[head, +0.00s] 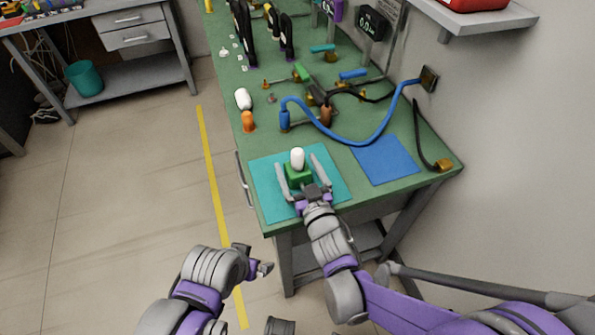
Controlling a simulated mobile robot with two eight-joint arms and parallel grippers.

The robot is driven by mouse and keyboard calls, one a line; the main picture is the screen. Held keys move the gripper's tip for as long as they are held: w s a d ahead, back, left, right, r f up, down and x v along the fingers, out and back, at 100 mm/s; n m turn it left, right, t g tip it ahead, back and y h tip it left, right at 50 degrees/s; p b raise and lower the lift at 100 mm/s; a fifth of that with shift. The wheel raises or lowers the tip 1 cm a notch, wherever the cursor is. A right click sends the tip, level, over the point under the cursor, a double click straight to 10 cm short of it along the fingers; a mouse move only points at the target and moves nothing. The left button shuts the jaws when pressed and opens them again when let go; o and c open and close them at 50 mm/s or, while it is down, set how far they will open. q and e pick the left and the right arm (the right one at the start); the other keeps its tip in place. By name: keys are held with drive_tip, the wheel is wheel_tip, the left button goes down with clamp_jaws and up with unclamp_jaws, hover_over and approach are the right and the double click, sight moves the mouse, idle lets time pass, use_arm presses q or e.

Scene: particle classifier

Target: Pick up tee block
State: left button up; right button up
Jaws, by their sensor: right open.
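A green block (297,177) with a white rounded piece (297,157) on top stands on the teal mat (263,198) near the bench's front edge. It appears to be the tee block. My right gripper (299,173) is open, with one finger on each side of the green block. Whether the fingers touch it cannot be told, and the gripper hides part of the block's near side. My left gripper (263,268) is off the bench, low over the floor to the left, away from the block; its jaws are too small to read.
A blue mat (384,160) lies to the right. A blue cable (378,132) arcs behind both mats. A white piece (243,98) and an orange piece (248,122) stand at the bench's left edge. A wall and shelf (480,17) bound the right.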

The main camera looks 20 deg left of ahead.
clamp_jaws()
idle(0.5)
drive_tip(key=shift+r, duration=0.1)
